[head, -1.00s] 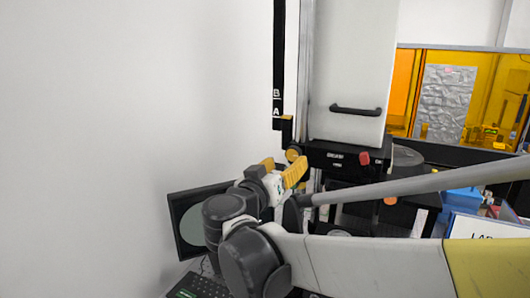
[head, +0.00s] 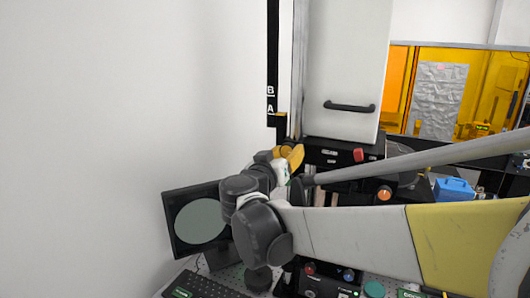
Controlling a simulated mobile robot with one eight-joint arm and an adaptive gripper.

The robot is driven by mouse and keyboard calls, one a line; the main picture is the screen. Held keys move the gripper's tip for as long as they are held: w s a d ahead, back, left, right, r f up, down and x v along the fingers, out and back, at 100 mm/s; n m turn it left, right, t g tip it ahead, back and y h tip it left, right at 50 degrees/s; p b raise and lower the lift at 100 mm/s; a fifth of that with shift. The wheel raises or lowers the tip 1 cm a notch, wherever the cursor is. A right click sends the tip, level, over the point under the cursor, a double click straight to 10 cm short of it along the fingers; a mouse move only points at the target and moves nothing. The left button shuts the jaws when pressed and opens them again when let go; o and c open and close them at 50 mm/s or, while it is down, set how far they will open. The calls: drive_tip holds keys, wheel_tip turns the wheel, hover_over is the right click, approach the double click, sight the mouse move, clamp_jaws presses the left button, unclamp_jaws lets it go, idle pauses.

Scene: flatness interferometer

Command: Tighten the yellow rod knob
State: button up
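The black vertical rod (head: 273,60) with the marks B and A stands left of the white cabinet-like housing. My gripper (head: 292,155), with yellow fingers, is just below that piece, in front of the left end of the black instrument front. The round yellow knob is not clearly visible; my gripper and wrist cover that spot. I cannot tell whether the fingers touch the knob or how far apart they are.
The white housing (head: 345,70) has a black handle. A red knob (head: 359,155) and an orange knob (head: 384,194) are to the right. A monitor (head: 168,225) and keyboard (head: 197,288) are lower left. A blue box (head: 454,189) is at the right.

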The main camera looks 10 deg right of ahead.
drive_tip(key=shift+n, duration=0.3)
drive_tip(key=n, duration=0.3)
drive_tip(key=shift+n, duration=0.4)
drive_tip(key=n, duration=0.4)
drive_tip(key=shift+d+r+n, duration=0.1)
drive_tip(key=shift+n, duration=0.2)
drive_tip(key=n, duration=0.4)
drive_tip(key=shift+r, duration=0.1)
drive_tip(key=shift+n, duration=2)
drive_tip(key=o, duration=1.2)
